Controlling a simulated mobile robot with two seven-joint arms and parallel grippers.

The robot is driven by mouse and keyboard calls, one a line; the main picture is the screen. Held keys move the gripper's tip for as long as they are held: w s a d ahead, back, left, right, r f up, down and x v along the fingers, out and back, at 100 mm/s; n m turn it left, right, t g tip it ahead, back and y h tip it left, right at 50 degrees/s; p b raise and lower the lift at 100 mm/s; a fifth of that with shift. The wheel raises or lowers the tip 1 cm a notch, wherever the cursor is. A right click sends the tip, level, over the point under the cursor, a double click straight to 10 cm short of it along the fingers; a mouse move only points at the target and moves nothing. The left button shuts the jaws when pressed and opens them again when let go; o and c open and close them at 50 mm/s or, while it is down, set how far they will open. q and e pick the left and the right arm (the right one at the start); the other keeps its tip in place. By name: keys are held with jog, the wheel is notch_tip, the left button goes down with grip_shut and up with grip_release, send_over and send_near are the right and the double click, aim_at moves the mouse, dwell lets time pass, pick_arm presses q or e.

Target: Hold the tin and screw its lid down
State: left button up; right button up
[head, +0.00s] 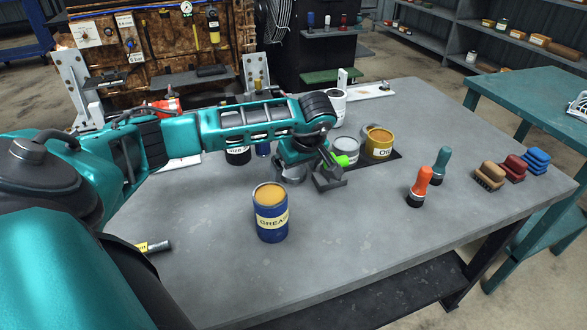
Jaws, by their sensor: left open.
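A blue tin labelled GREASE (271,223) stands upright on the grey table, its round top tan-orange. A yellow tin labelled OIL (379,145) stands further back on a dark mat. A grey tin (346,151) stands just left of it. I cannot tell which round top is a separate screw lid. My left gripper (334,172) is open, low over the table, behind and right of the grease tin and in front of the grey tin. It appears empty. My right gripper is not in view.
A white container (334,104) stands behind my arm. The front middle of the table (345,240) is clear.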

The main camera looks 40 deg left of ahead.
aim_at(296, 172)
pick_arm(q)
jog(key=shift+c, duration=0.3)
jog(key=c, duration=1.1)
jog(key=shift+o, duration=0.2)
jog(key=shift+r, duration=0.2)
notch_tip(296, 172, up, 20)
jog(key=p, duration=0.3)
jog(key=shift+f, duration=0.15)
